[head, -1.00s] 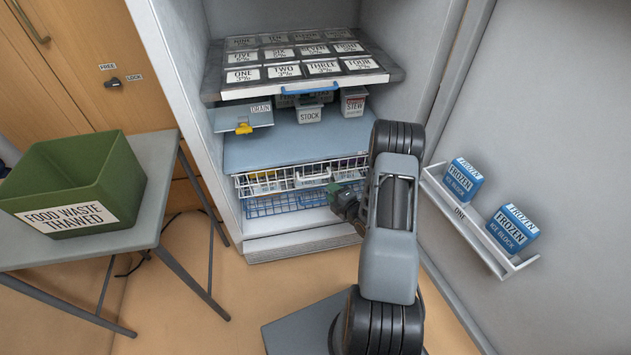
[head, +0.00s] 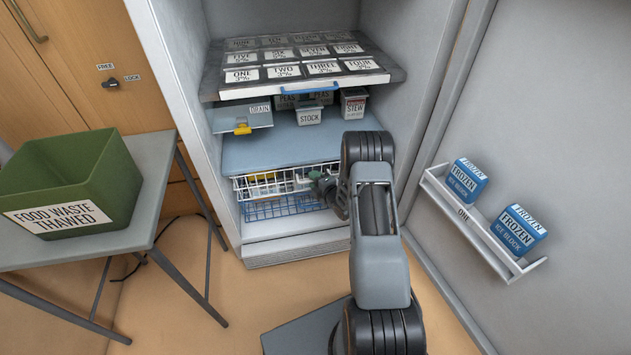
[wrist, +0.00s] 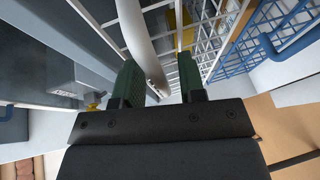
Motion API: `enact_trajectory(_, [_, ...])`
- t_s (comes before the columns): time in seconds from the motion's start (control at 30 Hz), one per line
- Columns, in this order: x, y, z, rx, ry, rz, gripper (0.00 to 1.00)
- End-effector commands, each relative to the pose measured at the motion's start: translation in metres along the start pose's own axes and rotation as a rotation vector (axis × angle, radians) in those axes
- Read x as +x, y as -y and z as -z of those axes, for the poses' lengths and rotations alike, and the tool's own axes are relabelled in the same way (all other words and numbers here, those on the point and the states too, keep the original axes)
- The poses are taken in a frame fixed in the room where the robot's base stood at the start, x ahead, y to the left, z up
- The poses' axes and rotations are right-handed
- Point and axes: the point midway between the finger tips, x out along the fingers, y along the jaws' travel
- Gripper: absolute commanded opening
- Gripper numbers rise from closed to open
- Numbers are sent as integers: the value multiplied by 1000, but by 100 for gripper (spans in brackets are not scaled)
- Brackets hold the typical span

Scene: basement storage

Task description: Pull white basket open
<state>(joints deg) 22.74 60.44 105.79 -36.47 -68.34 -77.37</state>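The white wire basket (head: 262,187) sits inside the open freezer, under a blue-grey shelf, with yellow items showing through its wires. Its right part is hidden behind my arm. My gripper (head: 318,181) is at the basket's front, right of its middle. In the wrist view, the green fingertips of my gripper (wrist: 160,78) are apart. A thick white curved bar (wrist: 140,42), which looks like the basket's handle, runs between them, closer to the left finger. A gap shows by the right finger. The white mesh (wrist: 206,40) lies beyond.
A blue wire basket (head: 283,208) is directly below. Above are a tray of labelled packs (head: 300,68), a STOCK tub (head: 309,117) and a drain tray (head: 243,119). The door rack (head: 480,234) with ice blocks is at right; a table with a green bin (head: 112,190) is at left.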

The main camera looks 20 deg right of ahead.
Motion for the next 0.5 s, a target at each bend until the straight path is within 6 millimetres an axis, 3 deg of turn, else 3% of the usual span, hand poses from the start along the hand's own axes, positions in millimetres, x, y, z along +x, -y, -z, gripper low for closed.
enact_trajectory(0.1, [0, 0, 0, 0, 0, 0, 35])
enact_trajectory(0.5, [0, 0, 0, 0, 0, 0, 0])
